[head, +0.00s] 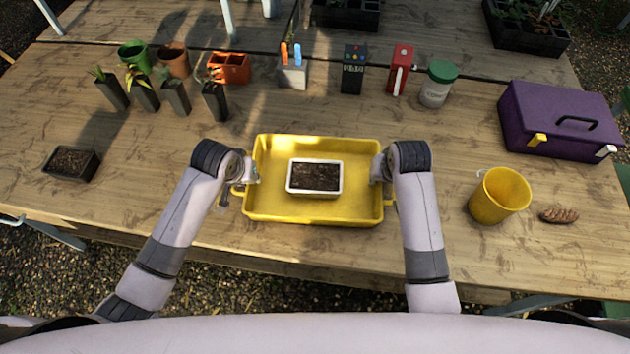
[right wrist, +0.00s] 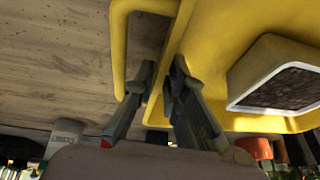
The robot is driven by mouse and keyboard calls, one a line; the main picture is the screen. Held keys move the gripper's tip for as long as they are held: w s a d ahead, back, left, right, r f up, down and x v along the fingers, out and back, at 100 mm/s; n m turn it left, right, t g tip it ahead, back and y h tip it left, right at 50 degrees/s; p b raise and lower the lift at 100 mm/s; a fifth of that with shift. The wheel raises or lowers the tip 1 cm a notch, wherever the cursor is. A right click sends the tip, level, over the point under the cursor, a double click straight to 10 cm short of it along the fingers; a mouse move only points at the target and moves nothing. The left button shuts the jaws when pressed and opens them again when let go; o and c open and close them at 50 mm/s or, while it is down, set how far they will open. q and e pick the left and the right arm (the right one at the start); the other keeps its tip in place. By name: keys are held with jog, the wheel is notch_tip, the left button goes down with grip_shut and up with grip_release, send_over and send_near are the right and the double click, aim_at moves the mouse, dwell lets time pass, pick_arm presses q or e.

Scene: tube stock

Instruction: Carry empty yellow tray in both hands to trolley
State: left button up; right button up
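The yellow tray (head: 270,207) lies flat on the wooden table in front of me, with a handle loop at each end. It is not empty: a small white-rimmed pot of dark soil (head: 315,177) stands in its middle, and also shows in the right wrist view (right wrist: 282,80). My left gripper (head: 238,186) is at the tray's left end, its fingers apart around the rim and handle. My right gripper (right wrist: 164,64) is at the right end, its fingers apart on either side of the tray's edge; a gap shows beside one finger. The head view partly hides its fingers.
A yellow bucket (head: 499,196), a pine cone (head: 559,215) and a purple toolbox (head: 560,122) stand to the right. A dark soil pot (head: 72,163) is at the left. No trolley is recognisable.

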pick_arm(q)
jog(key=shift+w+f, duration=0.2)
jog(key=shift+f, duration=0.2)
pick_arm(e)
jog(key=shift+w+f, duration=0.2)
jog(key=shift+f, duration=0.25)
pick_arm(q)
jog(key=shift+c, duration=0.6)
pick_arm(e)
jog(key=shift+c, duration=0.6)
pick_arm(q)
grip_shut()
pick_arm(e)
grip_shut()
pick_arm(q)
jog(key=shift+r, duration=0.15)
pick_arm(e)
jog(key=shift+r, duration=0.2)
